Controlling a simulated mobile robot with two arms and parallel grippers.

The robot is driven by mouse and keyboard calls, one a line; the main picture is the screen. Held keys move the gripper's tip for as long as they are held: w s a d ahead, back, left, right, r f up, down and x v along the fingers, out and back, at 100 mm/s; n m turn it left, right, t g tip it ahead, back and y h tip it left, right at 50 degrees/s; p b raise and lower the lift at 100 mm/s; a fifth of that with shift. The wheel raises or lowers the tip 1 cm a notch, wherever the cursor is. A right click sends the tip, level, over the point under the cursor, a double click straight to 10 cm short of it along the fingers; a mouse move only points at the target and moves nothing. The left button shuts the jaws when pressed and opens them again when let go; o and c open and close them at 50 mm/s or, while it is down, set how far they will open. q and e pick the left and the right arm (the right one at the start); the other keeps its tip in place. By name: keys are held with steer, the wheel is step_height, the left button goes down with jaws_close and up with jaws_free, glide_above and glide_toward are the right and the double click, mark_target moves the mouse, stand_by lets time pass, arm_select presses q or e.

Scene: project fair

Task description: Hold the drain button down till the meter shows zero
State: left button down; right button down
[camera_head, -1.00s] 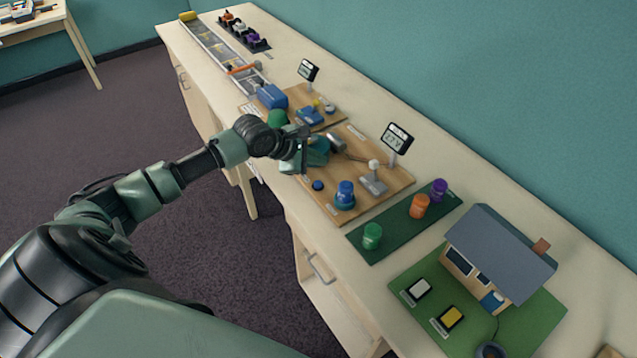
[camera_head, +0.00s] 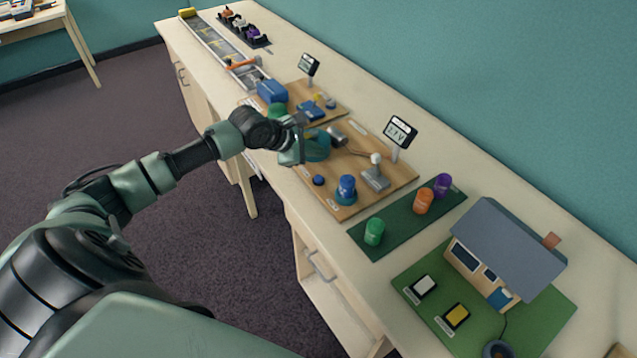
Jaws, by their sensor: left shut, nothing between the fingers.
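A wooden board (camera_head: 400,184) on the bench carries a meter (camera_head: 401,132) on a post; its dark marks are too small to read surely. The board also bears a small round blue button (camera_head: 319,180), a blue knob-like piece (camera_head: 346,190), a grey stand with a white ball (camera_head: 375,175) and a grey cylinder (camera_head: 337,136). I cannot tell which part is the drain button. My left gripper (camera_head: 307,152) is shut and empty over the board's far left end, apart from the blue button. Its tips and what lies under them are partly hidden. My right gripper is not in view.
A second board with another meter (camera_head: 309,65) lies just beyond my left gripper. Nearer are a green mat (camera_head: 398,234) with coloured cups and a model house (camera_head: 505,250) on a green base. A long track (camera_head: 215,42) lies at the far end.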

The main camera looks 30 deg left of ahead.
arm_select(q)
steer(key=b, duration=0.5)
glide_above(316, 180)
step_height(316, 180, down, 4)
steer(key=shift+a+f, duration=0.15)
steer(key=shift+f, duration=1.1)
stand_by(0.6)
steer(key=shift+f+p, duration=0.25)
steer(key=shift+p, duration=0.2)
steer(key=shift+f, duration=0.15)
steer(key=shift+f, duration=0.55)
stand_by(2.1)
